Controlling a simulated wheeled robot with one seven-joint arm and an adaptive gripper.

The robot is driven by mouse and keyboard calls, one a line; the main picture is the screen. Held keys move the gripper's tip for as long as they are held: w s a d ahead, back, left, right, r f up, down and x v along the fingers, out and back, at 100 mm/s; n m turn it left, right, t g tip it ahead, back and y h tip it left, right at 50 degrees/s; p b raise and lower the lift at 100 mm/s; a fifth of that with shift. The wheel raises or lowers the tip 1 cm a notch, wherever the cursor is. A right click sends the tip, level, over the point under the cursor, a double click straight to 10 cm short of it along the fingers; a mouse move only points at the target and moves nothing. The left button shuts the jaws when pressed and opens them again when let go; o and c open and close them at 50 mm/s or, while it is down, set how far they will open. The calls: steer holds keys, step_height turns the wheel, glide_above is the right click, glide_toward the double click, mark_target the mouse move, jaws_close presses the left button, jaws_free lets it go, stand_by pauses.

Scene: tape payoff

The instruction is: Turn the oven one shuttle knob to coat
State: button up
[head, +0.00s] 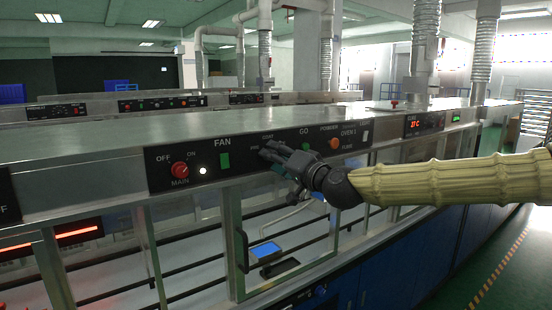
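My gripper (272,151) reaches in from the right to the black control panel (240,162) on the front of the long metal machine. Its dark fingers are at the panel, between the FAN and GO labels. Small labels, one apparently PRE and one apparently COAT, show just left of and above the fingers. The shuttle knob is not visible; the fingers cover the spot below these labels, so its setting cannot be read. An OVEN 1 label (348,132) is farther right on the panel. Whether the fingers are open or closed on a knob is unclear.
Left on the panel are a red MAIN knob (180,170), a white lamp (203,171) and a green FAN switch (224,161). To the right are a green GO button (306,147) and an orange POWDER button (334,143). Glass doors with black handles (242,251) lie below.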

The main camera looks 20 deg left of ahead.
steer(key=v, duration=0.7)
steer(key=shift+d, duration=0.3)
steer(key=shift+s, duration=0.15)
